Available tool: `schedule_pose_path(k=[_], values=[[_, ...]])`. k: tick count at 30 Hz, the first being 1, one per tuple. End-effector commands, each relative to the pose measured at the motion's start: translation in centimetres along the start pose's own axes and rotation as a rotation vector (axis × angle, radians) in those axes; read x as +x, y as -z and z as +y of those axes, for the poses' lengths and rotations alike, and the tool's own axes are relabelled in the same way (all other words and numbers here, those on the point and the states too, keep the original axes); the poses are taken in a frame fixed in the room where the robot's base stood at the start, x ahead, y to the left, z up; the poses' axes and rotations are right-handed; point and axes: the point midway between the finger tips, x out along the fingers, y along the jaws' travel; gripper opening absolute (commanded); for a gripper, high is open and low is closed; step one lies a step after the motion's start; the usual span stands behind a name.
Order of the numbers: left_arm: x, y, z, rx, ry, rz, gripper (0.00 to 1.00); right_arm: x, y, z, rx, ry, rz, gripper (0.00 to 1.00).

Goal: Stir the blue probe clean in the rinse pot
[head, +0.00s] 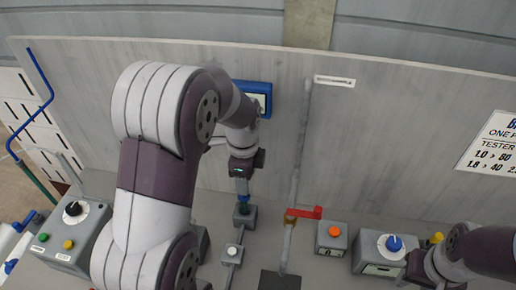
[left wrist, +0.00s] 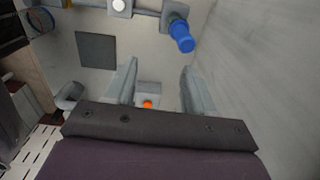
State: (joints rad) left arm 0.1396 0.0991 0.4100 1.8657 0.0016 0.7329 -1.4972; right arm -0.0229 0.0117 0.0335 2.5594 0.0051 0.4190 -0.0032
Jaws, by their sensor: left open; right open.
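The blue probe (head: 242,189) stands in a grey holder (head: 244,216) near the back wall, below my left gripper (head: 243,172). In the left wrist view the blue probe (left wrist: 181,36) lies beyond the fingertips, nearer the right finger. The fingers of my left gripper (left wrist: 160,72) are spread with nothing between them. My right gripper (head: 415,268) is at the lower right beside the blue-knob box, partly hidden by its arm; its fingers are hard to make out. I cannot identify the rinse pot for sure in either view.
A vertical pipe with a red valve handle (head: 304,213) stands right of the probe. Further right are an orange-button box (head: 334,237) and a blue-knob box (head: 383,250). A black-knob box (head: 74,230) is at left. A dark square (head: 279,280) lies in front.

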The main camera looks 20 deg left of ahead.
Motion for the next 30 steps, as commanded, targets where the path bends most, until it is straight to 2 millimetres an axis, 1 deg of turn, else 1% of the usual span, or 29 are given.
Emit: schedule_pose_path(k=[1,3,6,9,11,14,17,24,27,30], values=[[-0.6,-0.3,-0.7,0.079,-0.003,-0.001,0.54,-0.6,0.1,0.0,0.000,0.000,0.000,0.43],[-0.9,-0.8,-1.6,0.214,-0.011,-0.001,0.54,-1.0,0.1,0.0,0.000,0.000,0.000,0.43],[-1.2,-1.5,-2.8,0.392,-0.021,0.001,0.54,-1.4,0.1,0.0,0.000,0.000,0.000,0.43],[-1.4,-2.0,-3.6,0.530,-0.030,0.005,0.54,-1.6,0.2,0.0,0.000,0.000,0.000,0.43],[-1.4,-2.2,-3.8,0.581,-0.034,0.006,0.54,-1.7,0.2,0.0,0.000,0.000,0.000,0.43],[-0.7,-2.3,-3.9,0.611,-0.037,0.008,0.54,-2.0,0.2,0.0,0.000,0.000,0.000,0.43],[1.0,-2.3,-3.7,0.610,-0.041,0.009,0.54,-2.7,0.3,0.0,0.000,0.000,0.000,0.43],[6.8,-2.3,-3.5,0.608,-0.040,0.009,0.54,-4.5,0.5,0.0,0.000,0.000,0.000,0.43],[8.8,-2.3,-3.4,0.608,-0.038,0.008,0.54,-5.0,0.6,0.0,0.000,0.000,0.000,0.43],[10.3,-2.3,-3.4,0.607,-0.037,0.008,0.54,-5.3,0.6,0.0,0.000,0.000,0.000,0.43]])
